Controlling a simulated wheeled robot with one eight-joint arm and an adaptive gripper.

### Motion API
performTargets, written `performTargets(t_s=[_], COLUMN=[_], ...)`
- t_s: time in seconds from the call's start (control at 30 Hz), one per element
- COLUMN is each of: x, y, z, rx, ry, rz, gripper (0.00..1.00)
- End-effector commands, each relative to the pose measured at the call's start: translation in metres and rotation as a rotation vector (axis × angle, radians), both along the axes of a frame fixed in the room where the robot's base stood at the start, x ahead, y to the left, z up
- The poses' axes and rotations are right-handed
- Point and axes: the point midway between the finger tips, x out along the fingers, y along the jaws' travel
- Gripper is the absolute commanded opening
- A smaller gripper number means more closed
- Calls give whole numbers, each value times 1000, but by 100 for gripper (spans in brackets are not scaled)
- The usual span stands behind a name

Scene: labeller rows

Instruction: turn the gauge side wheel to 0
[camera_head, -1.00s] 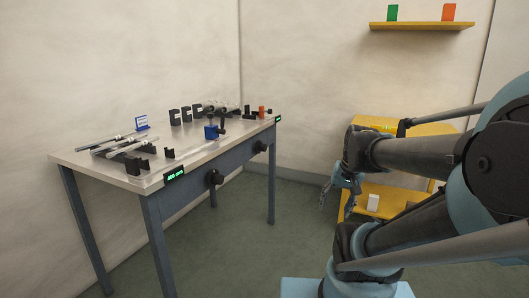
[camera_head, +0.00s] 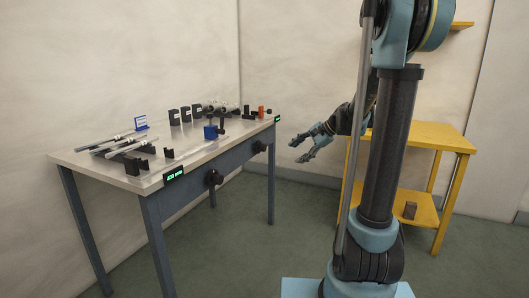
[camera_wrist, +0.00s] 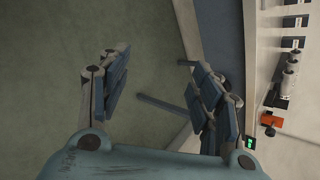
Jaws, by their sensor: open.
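My gripper (camera_head: 298,151) is open and empty, right of the far wheel and apart from the table. The wrist view shows its spread fingers (camera_wrist: 155,62) above the floor.
The metal-topped table (camera_head: 120,175) carries rods, black brackets, a blue block (camera_head: 211,131) and an orange block (camera_head: 262,111). The orange block also shows in the wrist view (camera_wrist: 272,122). A yellow shelf unit (camera_head: 440,137) stands behind my arm. The floor before the table is clear.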

Motion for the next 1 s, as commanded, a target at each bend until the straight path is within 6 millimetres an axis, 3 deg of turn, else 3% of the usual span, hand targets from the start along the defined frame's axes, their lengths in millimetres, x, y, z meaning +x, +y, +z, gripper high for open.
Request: performTargets(t_s=[0.1,0.47,0.7,1.0], x=[37,136,195,255], y=[7,23,27,23], z=[-2,-18,-42,-83], rx=[93,378,568,800], ry=[46,209,335,506], rz=[-56,-202,-277,-345], gripper=[59,59,59,59])
